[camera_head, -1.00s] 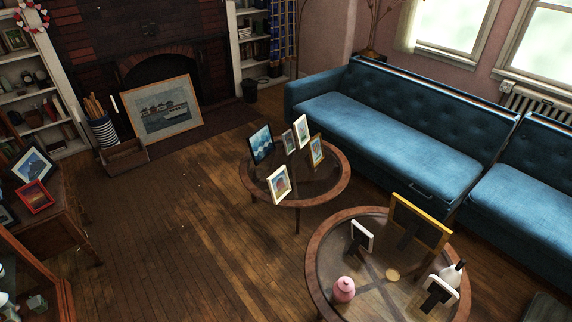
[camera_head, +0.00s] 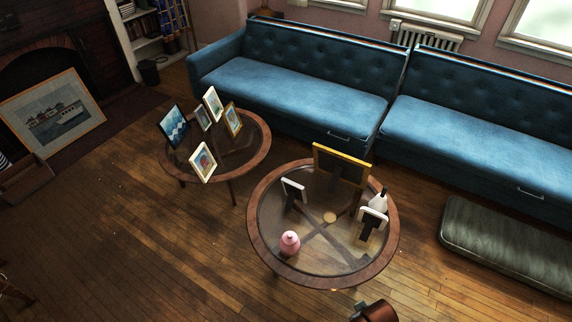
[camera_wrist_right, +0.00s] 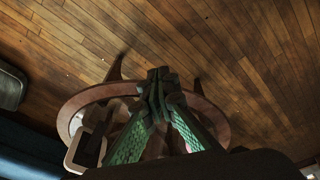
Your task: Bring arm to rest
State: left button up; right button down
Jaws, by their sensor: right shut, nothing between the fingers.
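My right gripper (camera_wrist_right: 158,78) shows in the right wrist view, with its green-padded fingers drawn together and nothing between them. Behind it in that view is a round wood-rimmed table (camera_wrist_right: 75,103). I cannot tell the gap between them. In the head view, the nearer round glass table (camera_head: 257,232) stands right of centre. My left gripper is in neither view, and the head view shows no fingertips.
The near table holds a pink jar (camera_head: 289,244), a white bottle (camera_head: 378,202), a yellow-edged frame (camera_head: 341,167) and small white frames. A farther round table (camera_head: 262,160) holds several pictures. A blue sofa (camera_head: 300,90) runs behind.

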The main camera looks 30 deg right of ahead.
jog(key=s+a+f+p, duration=0.1)
jog(key=s+f+p, duration=0.15)
jog(key=f, duration=0.95)
jog(key=s+f+p, duration=0.1)
jog(key=s+f, duration=0.2)
jog(key=f, duration=1)
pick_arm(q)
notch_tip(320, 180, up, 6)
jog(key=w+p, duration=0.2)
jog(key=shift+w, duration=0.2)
pick_arm(e)
jog(key=s+f+g, duration=0.1)
jog(key=s+f, duration=0.4)
jog(key=s, duration=0.4)
jog(key=s+f+n, duration=0.1)
jog(key=s+f, duration=0.4)
jog(key=s, duration=0.4)
jog(key=shift+a+f+g+y, duration=0.15)
jog(key=shift+f+g+y, duration=0.15)
jog(key=shift+f+g, duration=0.1)
